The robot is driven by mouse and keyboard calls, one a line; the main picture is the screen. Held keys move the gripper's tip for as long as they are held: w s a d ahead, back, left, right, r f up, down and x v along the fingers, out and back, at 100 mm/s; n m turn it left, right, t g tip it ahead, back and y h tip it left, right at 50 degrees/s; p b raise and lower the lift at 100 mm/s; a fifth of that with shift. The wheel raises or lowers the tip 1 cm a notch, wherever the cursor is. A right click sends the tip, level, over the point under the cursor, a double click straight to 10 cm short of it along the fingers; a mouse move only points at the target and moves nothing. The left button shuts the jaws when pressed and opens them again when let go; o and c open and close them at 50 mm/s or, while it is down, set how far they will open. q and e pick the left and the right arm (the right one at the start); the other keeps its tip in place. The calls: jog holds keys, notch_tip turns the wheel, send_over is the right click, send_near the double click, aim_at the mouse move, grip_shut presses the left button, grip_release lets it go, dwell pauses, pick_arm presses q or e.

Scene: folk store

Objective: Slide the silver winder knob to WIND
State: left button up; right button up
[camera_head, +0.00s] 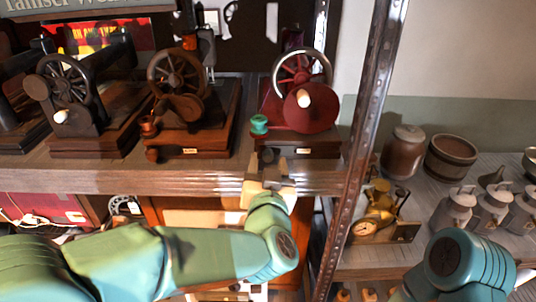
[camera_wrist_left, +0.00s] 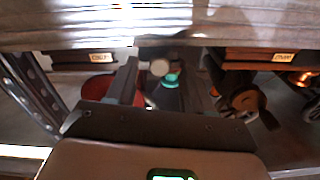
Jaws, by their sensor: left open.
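My left gripper (camera_head: 267,168) is at the front edge of the shelf, just below the red sewing machine (camera_head: 310,108). It is open. In the left wrist view, a round grey knob (camera_wrist_left: 160,67), which looks like the silver winder knob, shows between the two fingers of my left gripper (camera_wrist_left: 160,85). I cannot tell whether the fingers touch it. In the head view, a small dark round shape shows at the gripper's fingertips, too small to identify. No WIND label can be read. A teal thread spool (camera_head: 259,124) stands left of the red machine. My right gripper is out of view.
A brown sewing machine (camera_head: 178,90) stands left of the red one, with darker machines further left. A rusty metal post (camera_head: 362,150) rises right of my left gripper. Beyond it, a lower shelf holds pots, metal cans (camera_head: 455,208) and a brass device (camera_head: 378,218).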

pick_arm(q)
jog(key=shift+w+r, duration=0.1)
jog(key=shift+w, duration=1.15)
jog(key=shift+s, duration=0.15)
